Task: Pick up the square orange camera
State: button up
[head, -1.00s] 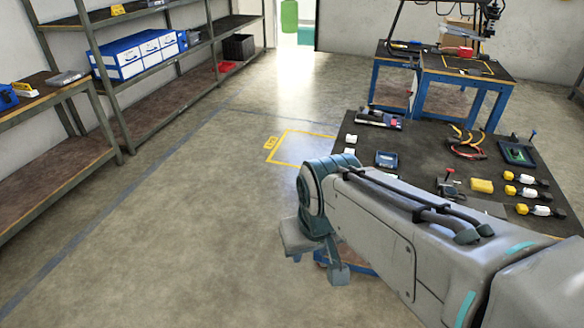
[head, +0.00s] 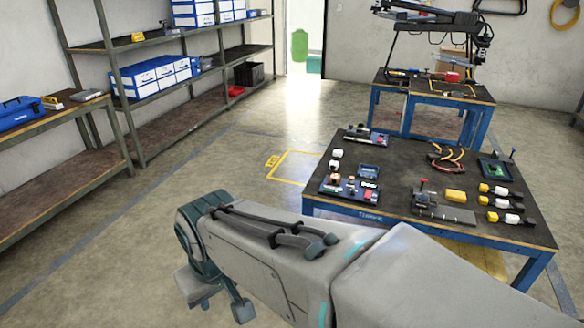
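A small orange item (head: 335,179) sits at the left front of the near worktable (head: 400,206), among small parts on a dark blue tray (head: 340,191). It may be the square orange camera, but it is too small to be sure. My arm crosses the lower part of the head view. Its end, with my gripper (head: 217,297), hangs over the floor to the left of the table, well apart from the orange item. The finger opening is not clearly visible.
On the table are two white cubes (head: 336,160), a yellow block (head: 456,195), orange-looped cables (head: 448,160) and several yellow-and-white cylinders (head: 500,189). A second blue table (head: 386,102) stands behind. Shelves (head: 160,130) line the left wall. The floor between is clear.

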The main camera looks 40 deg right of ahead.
aim_at(335, 179)
jog(key=z, duration=0.15)
jog(key=i, duration=1.65)
jog(key=z, duration=1.1)
jog(key=i, duration=1.05)
jog(key=z, duration=1.35)
jog(key=i, duration=0.35)
jog(key=z, duration=0.2)
